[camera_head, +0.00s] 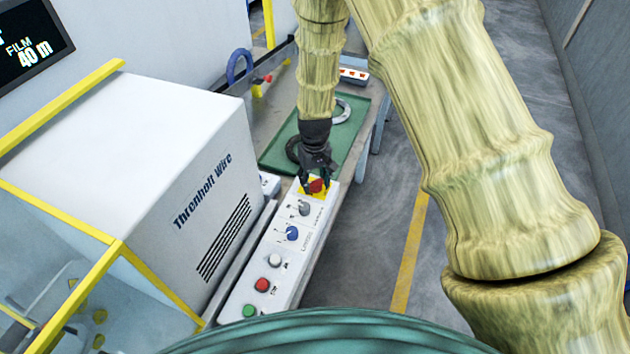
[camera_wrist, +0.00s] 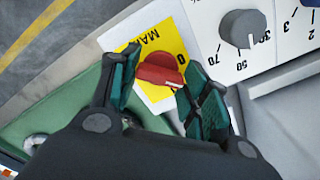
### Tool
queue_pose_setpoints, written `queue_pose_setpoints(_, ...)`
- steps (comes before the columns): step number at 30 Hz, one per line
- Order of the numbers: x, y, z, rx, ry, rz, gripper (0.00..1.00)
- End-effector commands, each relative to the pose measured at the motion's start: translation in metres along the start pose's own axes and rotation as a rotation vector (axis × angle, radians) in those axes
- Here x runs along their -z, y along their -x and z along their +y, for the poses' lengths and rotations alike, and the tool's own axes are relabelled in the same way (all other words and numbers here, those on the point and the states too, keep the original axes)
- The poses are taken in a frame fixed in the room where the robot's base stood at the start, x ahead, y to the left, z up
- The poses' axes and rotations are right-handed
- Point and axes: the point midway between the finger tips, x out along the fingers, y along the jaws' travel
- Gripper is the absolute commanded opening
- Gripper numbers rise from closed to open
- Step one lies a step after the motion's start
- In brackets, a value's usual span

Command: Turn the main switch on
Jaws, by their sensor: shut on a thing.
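The main switch is a red rotary knob (camera_wrist: 160,70) on a yellow plate (camera_wrist: 152,38) marked "MAIN" and "0". In the head view the red knob (camera_head: 317,186) sits at the far end of the white control panel (camera_head: 283,250). My gripper (camera_wrist: 163,80) is over it, its two dark green fingers on either side of the knob and shut on it. In the head view my gripper (camera_head: 317,180) points down at the panel and partly hides the yellow plate. The knob's exact angle against the plate markings is hard to tell.
On the same panel are a grey dial (camera_head: 304,208), a blue knob (camera_head: 292,233), and white (camera_head: 274,259), red (camera_head: 262,285) and green (camera_head: 249,311) buttons. A white machine housing (camera_head: 165,170) stands left. A green mat (camera_head: 345,140) lies beyond the panel.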

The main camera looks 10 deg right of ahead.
Motion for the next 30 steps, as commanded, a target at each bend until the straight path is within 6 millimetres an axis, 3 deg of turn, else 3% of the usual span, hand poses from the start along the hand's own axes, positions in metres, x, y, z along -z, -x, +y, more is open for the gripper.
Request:
queue_pose_setpoints(18,0.0016,0.0016,0.0009,-0.001,-0.556,0.004,0.22)
queue_pose_setpoints(30,0.0017,0.0020,0.0015,0.000,-0.760,0.005,0.22)
